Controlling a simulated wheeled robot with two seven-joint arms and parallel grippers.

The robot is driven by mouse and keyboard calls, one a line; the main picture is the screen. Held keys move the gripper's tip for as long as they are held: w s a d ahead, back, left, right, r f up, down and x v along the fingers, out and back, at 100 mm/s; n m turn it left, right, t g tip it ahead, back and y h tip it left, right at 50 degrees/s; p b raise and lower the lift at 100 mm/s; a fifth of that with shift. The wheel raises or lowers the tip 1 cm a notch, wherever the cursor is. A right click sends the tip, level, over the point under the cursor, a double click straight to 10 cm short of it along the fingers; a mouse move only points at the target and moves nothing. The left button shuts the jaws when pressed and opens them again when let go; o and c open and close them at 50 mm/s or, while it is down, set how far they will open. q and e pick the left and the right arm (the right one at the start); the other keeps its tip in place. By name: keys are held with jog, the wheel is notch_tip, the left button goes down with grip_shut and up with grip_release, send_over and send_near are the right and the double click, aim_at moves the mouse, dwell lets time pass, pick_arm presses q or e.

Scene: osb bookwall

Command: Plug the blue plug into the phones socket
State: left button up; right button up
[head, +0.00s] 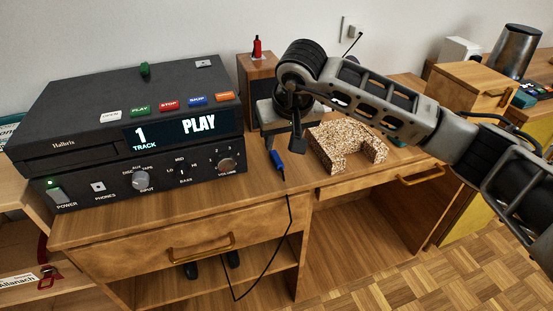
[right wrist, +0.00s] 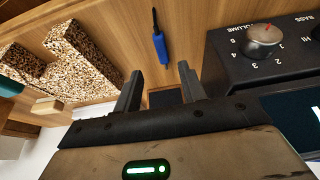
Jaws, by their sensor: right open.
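The blue plug (head: 277,160) lies on the wooden desktop to the right of the stereo, with its dark cable hanging over the front edge. In the right wrist view the blue plug (right wrist: 160,47) shows beyond the fingertips, roughly in line with the gap between them. My right gripper (head: 282,143) is open and empty, close to the plug; its two fingers stand apart in the right wrist view (right wrist: 160,78). The phones socket (head: 98,187) is a small light square at the lower left of the stereo's front, beside the power switch. Nothing is plugged into it. My left gripper is not in view.
The black stereo (head: 60,115) stands left on the desk (head: 130,230). A speckled U-shaped block (head: 325,155) sits right of the plug. A wooden box (head: 258,68) stands behind. The cable (head: 288,225) loops down before the lower shelf. The desktop before the stereo is clear.

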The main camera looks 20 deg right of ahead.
aim_at(277, 157)
jog(key=shift+x, duration=2.95)
jog(key=shift+s+a, duration=0.15)
grip_shut()
